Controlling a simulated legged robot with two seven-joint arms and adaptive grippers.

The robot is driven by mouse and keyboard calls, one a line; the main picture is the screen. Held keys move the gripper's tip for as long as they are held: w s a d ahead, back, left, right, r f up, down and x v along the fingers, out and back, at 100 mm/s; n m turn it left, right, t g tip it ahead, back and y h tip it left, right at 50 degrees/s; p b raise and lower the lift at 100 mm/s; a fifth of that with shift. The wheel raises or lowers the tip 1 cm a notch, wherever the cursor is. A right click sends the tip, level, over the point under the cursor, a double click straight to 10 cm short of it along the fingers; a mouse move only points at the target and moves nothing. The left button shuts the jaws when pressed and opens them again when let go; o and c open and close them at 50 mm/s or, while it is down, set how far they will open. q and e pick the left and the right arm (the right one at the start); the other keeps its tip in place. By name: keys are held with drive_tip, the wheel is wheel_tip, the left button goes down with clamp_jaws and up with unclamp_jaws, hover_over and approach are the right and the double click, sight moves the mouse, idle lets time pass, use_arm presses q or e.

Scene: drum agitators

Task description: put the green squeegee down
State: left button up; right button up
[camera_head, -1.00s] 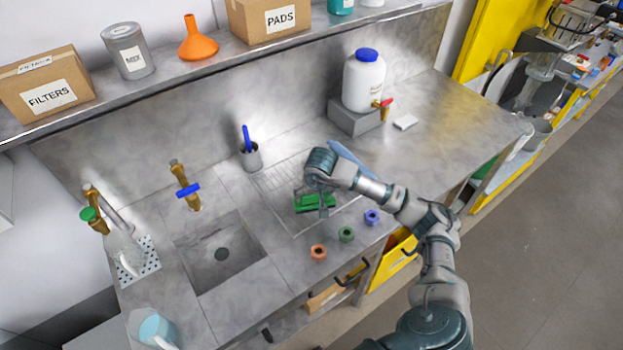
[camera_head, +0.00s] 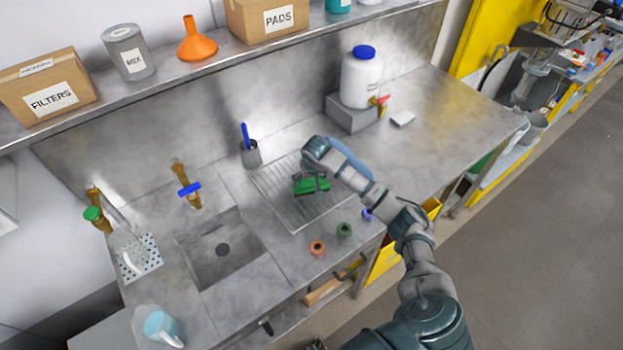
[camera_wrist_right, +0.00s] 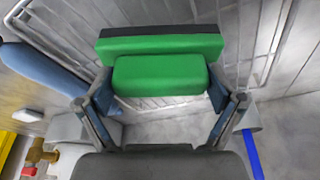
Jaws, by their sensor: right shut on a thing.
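The green squeegee (camera_head: 311,187) is over the ribbed draining area of the steel counter in the head view. In the right wrist view the squeegee (camera_wrist_right: 160,75) shows a green block with a wider green bar and a dark edge strip beyond it. My right gripper (camera_head: 322,182) comes in from the right and is shut on the green block; its fingers (camera_wrist_right: 160,97) sit on either side of it. I cannot tell whether the squeegee touches the wire rack (camera_head: 280,205) beneath. My left gripper is not in view.
A blue curved object (camera_head: 347,155) stands close behind my right wrist. A grey cup with a blue-handled brush (camera_head: 251,156) is to the left. Small orange (camera_head: 317,247), green (camera_head: 344,230) and blue rings lie near the front edge. A sink (camera_head: 222,248) is left; the right counter is mostly clear.

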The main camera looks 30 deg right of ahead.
drive_tip(key=o, duration=1.2)
drive_tip(key=shift+f, duration=0.1)
drive_tip(key=shift+d, duration=0.2)
drive_tip(key=shift+r, duration=0.25)
drive_tip(key=b+v, duration=0.1)
drive_tip(key=v, duration=1)
drive_tip(key=shift+s+r+b, duration=0.25)
drive_tip(key=shift+r+b, duration=0.05)
drive_tip(key=shift+r, duration=0.05)
drive_tip(key=shift+a, duration=0.1)
